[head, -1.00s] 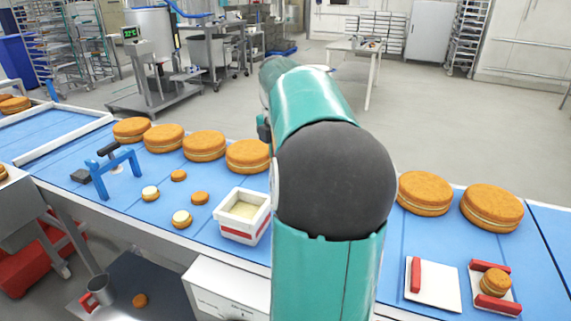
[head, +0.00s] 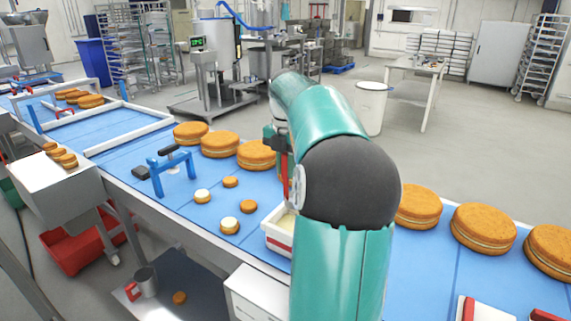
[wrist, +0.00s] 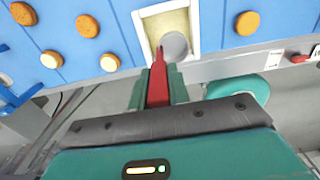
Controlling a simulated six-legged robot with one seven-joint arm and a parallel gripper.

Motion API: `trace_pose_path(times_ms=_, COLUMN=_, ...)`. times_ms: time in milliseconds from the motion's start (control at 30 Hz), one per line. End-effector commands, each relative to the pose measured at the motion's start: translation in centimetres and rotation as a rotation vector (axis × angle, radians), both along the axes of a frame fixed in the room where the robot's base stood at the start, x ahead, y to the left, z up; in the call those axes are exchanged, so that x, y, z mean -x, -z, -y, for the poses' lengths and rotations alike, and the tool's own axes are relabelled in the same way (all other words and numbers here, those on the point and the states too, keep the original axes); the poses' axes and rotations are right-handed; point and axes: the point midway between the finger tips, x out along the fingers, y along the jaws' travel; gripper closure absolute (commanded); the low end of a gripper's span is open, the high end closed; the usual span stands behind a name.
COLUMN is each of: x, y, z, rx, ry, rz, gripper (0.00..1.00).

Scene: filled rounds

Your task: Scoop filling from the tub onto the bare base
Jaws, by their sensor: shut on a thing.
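The white tub (head: 277,243) stands at the belt's near edge, partly hidden by my arm. In the wrist view, the tub (wrist: 141,27) holds pale cream filling (wrist: 163,24). My gripper (wrist: 158,88) is shut on the red handle of a scoop (wrist: 158,75). The scoop's round grey bowl (wrist: 175,45) overlaps the tub's near part; its depth in the filling is unclear. In the head view, my gripper (head: 282,150) is above the tub with the red handle pointing down. A bare round base (wrist: 248,23) lies right of the tub, hidden by my arm in the head view.
Left of the tub are two bare small rounds (head: 249,206) and two cream-topped ones (head: 229,225). A blue stand (head: 173,173) is farther left. Large filled cakes (head: 483,229) line the far side. White trays with red bars (head: 467,309) show at bottom right.

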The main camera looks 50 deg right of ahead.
Motion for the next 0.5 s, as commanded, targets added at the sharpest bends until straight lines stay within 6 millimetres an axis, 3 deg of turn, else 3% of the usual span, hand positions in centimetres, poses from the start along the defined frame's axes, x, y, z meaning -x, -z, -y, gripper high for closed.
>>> trace_pose_path(times_ms=500, x=-0.1, y=4.2, z=0.0, rx=0.001, ry=-0.001, rz=-0.001, gripper=1.0)
